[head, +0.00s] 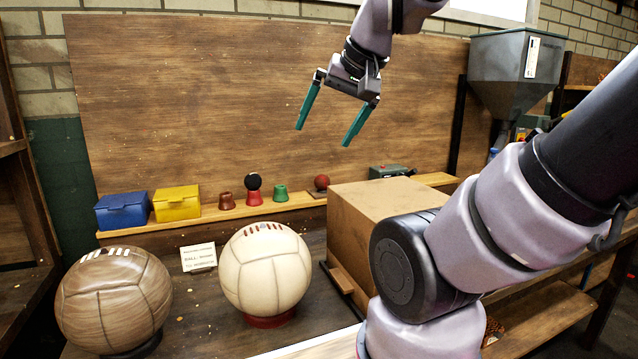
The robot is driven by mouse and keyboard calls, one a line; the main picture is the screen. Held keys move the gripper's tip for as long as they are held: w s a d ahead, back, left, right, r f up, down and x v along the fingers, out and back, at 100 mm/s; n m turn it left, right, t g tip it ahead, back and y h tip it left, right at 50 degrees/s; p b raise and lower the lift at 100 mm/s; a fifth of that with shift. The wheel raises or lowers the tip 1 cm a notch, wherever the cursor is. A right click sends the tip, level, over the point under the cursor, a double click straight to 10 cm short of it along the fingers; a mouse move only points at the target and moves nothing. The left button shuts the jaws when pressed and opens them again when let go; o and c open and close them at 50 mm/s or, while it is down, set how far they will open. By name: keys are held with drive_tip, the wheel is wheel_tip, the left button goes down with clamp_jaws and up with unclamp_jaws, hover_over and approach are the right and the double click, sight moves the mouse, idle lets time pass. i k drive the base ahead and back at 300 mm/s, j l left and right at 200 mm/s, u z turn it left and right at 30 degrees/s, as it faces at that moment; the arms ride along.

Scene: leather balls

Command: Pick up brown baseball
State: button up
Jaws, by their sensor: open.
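A large brown leather ball (113,300) with white lacing sits on a dark base at the front left of the bench. A small reddish-brown ball (321,183) rests on a block on the back ledge. I cannot tell for sure which of these is the brown baseball. My gripper (327,137) hangs in the air before the wooden back panel, its two teal fingers wide apart, with nothing between them. In the picture it is above the small ball and well up and right of the large brown one.
A cream ball (265,270) on a red ring stands right of the brown ball, with a small sign (198,257) between. A cardboard-coloured box (375,208) stands to the right. A blue box (123,211), a yellow box (177,204) and a black ball (253,181) line the ledge.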

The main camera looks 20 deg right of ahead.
sight(322, 181)
drive_tip(key=l, duration=1.35)
